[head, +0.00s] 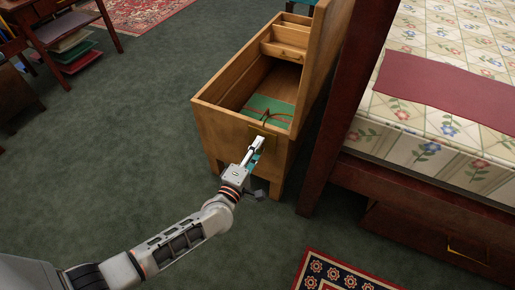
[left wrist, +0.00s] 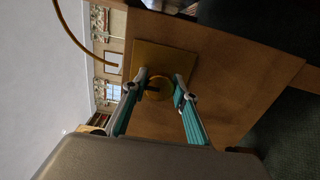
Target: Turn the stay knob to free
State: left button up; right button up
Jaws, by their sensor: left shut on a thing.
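The stay knob (left wrist: 158,88) is a round brass-coloured knob on a square brass plate (left wrist: 172,62), fixed to the end face of an open wooden chest (head: 215,128). My left gripper (head: 256,148) reaches this end face from the front. In the left wrist view its two teal fingers (left wrist: 160,84) stand on either side of the knob and are shut on it. In the head view the gripper mostly hides the knob. I cannot read any marking for its position. The chest's lid (head: 327,50) stands upright on the right. My right gripper is in neither view.
A green folder (head: 262,107) lies inside the chest, below a small wooden tray (head: 288,50). A bed with a floral cover (head: 440,45) stands close on the right, its dark post (head: 335,125) beside the chest.

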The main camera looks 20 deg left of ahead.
pick_arm(q)
jog(key=shift+s+d+f, duration=0.1)
jog(key=o, duration=1.1)
jog(key=s, duration=1.2)
jog(key=shift+a, duration=0.25)
